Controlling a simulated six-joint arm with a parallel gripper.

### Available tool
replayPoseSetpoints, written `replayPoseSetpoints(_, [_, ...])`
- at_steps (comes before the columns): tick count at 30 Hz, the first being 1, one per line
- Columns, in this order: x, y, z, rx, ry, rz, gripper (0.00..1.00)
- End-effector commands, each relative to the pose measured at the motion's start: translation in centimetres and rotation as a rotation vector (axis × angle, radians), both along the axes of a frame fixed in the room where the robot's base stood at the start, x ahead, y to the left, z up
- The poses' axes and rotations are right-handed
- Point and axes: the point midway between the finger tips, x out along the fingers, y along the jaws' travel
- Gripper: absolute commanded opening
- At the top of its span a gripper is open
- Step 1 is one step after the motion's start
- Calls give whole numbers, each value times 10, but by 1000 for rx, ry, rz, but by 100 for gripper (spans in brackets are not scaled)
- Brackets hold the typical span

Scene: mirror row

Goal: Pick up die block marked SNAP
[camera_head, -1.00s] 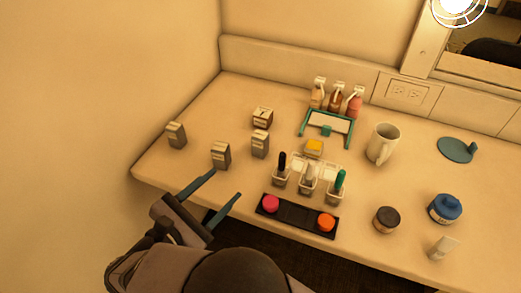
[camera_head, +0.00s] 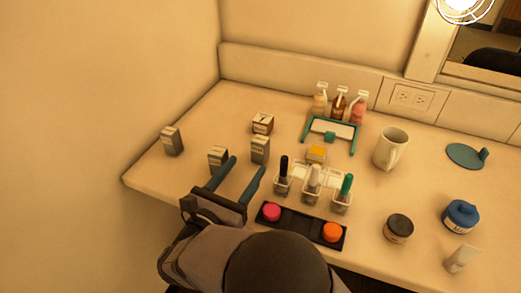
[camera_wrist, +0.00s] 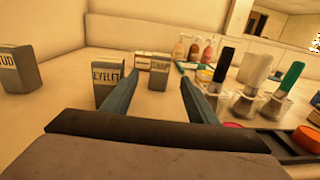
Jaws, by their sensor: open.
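The die block marked SNAP (camera_head: 260,150) is a small grey upright block with a pale label. In the wrist view the SNAP block (camera_wrist: 159,73) appears ahead, between my two fingers. My gripper (camera_head: 248,165) is open and empty, its blue fingers pointing at the SNAP block from the near side. In the wrist view the fingertips (camera_wrist: 161,78) are apart, with the block beyond them. The block marked EYELET (camera_wrist: 107,79) stands just left of my left finger and is partly covered by it in the head view.
To the right are a holder with brushes (camera_head: 312,185), a black tray (camera_head: 301,224) and a yellow item (camera_head: 317,153). Bare table lies left of the blocks.

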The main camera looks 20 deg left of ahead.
Motion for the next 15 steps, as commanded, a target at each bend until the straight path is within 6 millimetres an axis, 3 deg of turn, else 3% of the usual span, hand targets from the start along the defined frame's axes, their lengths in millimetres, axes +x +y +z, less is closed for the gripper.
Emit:
replayPoseSetpoints(6, [24,-2,0,0,0,-1,53])
replayPoseSetpoints(15, [31,-2,0,1,1,0,53])
